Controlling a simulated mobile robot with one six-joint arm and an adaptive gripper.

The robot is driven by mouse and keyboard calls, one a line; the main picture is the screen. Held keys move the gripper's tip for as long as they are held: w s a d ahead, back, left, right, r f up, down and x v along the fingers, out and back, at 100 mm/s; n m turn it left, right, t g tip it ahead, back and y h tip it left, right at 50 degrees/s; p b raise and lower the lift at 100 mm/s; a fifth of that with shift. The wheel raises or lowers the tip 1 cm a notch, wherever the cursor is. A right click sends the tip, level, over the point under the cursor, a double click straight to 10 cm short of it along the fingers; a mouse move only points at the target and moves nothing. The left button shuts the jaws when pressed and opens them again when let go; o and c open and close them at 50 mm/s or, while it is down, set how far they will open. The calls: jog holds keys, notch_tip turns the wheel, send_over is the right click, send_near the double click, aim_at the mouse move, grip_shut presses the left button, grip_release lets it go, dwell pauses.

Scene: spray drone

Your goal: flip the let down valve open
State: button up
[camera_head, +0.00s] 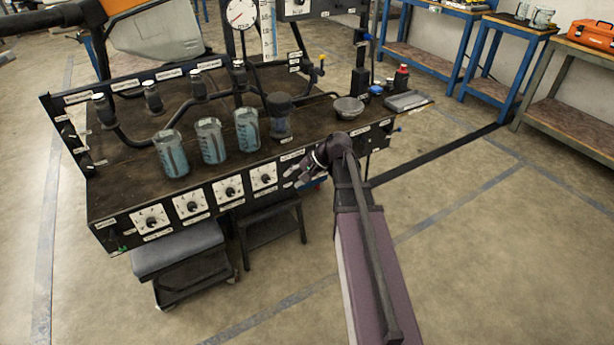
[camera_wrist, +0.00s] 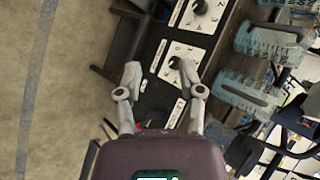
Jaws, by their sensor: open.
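I cannot say for sure which fitting is the let down valve, because the small labels are not legible. My gripper (camera_head: 300,175) is at the right part of the bench's front panel, beside the last dial (camera_head: 264,177). In the wrist view my gripper (camera_wrist: 158,76) has its two fingers spread, with nothing held between them. A dial's black knob (camera_wrist: 174,63) shows near the right fingertip; I cannot tell whether they touch. A small red part (camera_wrist: 140,124) shows between the fingers near the palm, partly hidden. In the head view my gripper and forearm hide part of the panel.
Several blue-tinted jars (camera_head: 210,141) stand on the dark bench top (camera_head: 120,190). A metal bowl (camera_head: 348,107) and a red-capped bottle (camera_head: 402,78) are at its right. A grey-topped stool (camera_head: 178,250) stands under the front. The floor to the right is open.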

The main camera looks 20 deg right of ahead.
jog(key=w+d+f+m+t+y+b, duration=0.1)
jog(key=w+d+f+m+t+b, duration=0.1)
jog(key=d+b, duration=0.4)
jog(key=w+d+f+m+t+y+b, duration=0.1)
jog(key=w+d+f+m+t+b, duration=0.1)
jog(key=d+f+b, duration=0.5)
jog(key=w+d+f+m+t+y+b, duration=0.1)
jog(key=w+d+f+m+t+b, duration=0.2)
jog(key=b, duration=0.9)
jog(key=d+f+t, duration=0.1)
jog(key=d+t, duration=0.2)
jog(key=d, duration=0.1)
jog(key=shift+w+f+b, duration=0.25)
jog(key=shift+f+b, duration=0.05)
jog(key=shift+b, duration=0.05)
jog(key=shift+w, duration=0.1)
jog(key=x, duration=1.3)
jog(key=shift+w+a+r, duration=0.15)
jog(key=shift+w+a, duration=0.05)
grip_shut()
